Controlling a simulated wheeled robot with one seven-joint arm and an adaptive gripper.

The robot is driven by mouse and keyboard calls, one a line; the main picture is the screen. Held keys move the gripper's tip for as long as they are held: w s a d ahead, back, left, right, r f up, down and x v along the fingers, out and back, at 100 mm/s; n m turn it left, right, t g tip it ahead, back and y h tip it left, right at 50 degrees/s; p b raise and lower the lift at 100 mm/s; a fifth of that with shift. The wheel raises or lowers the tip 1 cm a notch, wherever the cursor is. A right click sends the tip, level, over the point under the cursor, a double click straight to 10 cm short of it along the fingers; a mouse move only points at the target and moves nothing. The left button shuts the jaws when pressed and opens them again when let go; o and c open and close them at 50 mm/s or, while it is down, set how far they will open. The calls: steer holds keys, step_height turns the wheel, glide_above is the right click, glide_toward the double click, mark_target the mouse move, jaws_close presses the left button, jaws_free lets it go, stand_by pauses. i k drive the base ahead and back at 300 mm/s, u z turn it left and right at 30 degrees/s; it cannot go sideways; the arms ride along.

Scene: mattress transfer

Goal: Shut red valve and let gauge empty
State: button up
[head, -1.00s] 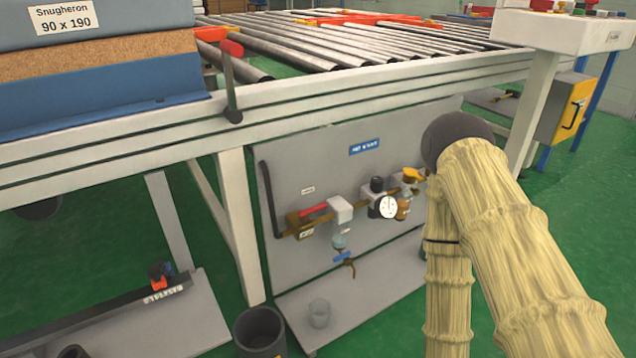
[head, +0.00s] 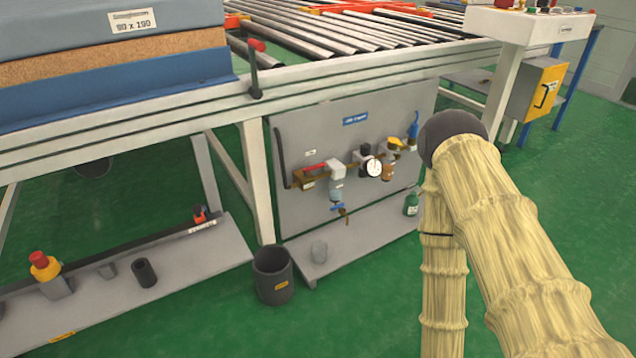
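The red valve handle (head: 315,167) lies along the brass pipe at the left of the grey panel (head: 300,128). Its lever looks in line with the pipe. The round white gauge (head: 374,167) sits to its right on the same pipe line; its needle is too small to read. A clear bowl with a blue tap (head: 338,209) hangs below the pipe. My arm, in a pale ribbed cover, stands at the right of the head view, apart from the panel. My gripper is not seen.
The roller table (head: 330,75) stands over the panel and carries stacked mattresses (head: 120,50). A dark bin (head: 272,275) stands on the floor. A yellow box (head: 545,90) is at right. Green floor in front is open.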

mark_target(319, 165)
steer(key=u, duration=0.15)
steer(key=k, duration=0.3)
steer(key=z, duration=1)
steer(key=i, duration=1.3)
steer(key=u, duration=0.55)
